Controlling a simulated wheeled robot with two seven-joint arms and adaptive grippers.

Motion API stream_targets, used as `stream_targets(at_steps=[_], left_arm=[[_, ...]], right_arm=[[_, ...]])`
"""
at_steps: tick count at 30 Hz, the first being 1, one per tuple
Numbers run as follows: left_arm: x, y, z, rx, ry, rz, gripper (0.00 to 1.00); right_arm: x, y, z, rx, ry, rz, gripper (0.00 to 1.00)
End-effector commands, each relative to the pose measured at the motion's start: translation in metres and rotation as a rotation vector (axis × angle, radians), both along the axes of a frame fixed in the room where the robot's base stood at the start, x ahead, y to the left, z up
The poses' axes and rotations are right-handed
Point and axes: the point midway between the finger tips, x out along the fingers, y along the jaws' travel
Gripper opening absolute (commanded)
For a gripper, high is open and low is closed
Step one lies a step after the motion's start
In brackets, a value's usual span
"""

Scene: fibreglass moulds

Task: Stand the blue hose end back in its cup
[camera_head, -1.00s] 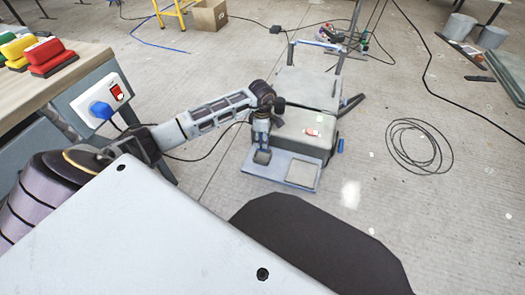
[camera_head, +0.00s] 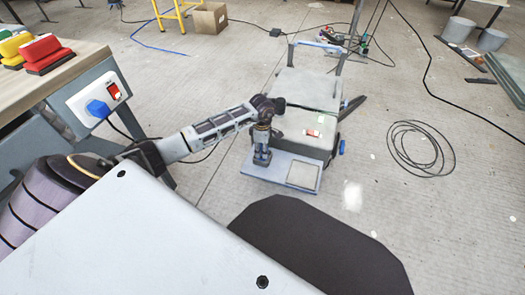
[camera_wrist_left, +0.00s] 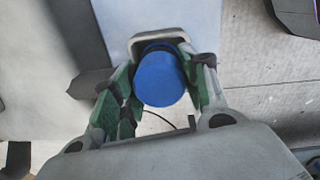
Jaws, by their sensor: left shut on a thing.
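The blue hose end (camera_wrist_left: 158,78) is a round blue cylinder between my left gripper's fingers in the left wrist view. My left gripper (camera_wrist_left: 160,92) is shut on it. A pale rim with a dark opening (camera_wrist_left: 158,37), possibly the cup, shows just behind the hose end; I cannot tell whether the hose end is inside it. In the head view my left gripper (camera_head: 262,160) points down over the left part of the low blue-grey tray (camera_head: 285,183) in front of the grey machine (camera_head: 305,93); the hose end is hidden there. My right gripper is not in view.
A light square pad (camera_head: 303,175) lies on the tray's right side. A bench with red, yellow and green blocks (camera_head: 45,52) stands at the left. A black cable coil (camera_head: 420,147) lies on the floor at the right. Floor around the machine is mostly clear.

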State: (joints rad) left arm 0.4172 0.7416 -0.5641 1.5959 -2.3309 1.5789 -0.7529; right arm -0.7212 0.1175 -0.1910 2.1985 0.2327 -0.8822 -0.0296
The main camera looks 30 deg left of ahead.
Motion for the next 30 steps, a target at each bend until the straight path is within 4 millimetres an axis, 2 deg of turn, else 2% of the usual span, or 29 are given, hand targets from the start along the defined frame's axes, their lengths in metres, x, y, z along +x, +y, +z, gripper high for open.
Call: stream_targets(at_steps=[3,17,18,22,30], left_arm=[[0.0001,-0.0002,-0.0071,-0.001,0.0,0.0,0.25],[0.0003,0.0002,-0.0098,0.0,-0.001,0.0,0.25],[0.0001,0.0002,-0.0097,0.0,-0.001,0.0,0.48],[0.0,0.0001,-0.0096,0.0,0.0,0.0,0.65],[0.0,0.0,-0.0096,0.0,0.0,0.0,0.66]], right_arm=[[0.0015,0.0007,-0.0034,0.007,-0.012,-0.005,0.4],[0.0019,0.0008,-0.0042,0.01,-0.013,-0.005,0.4],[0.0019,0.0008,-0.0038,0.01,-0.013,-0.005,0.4],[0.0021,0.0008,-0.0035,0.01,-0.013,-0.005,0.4],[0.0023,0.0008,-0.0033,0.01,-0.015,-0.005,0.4]])
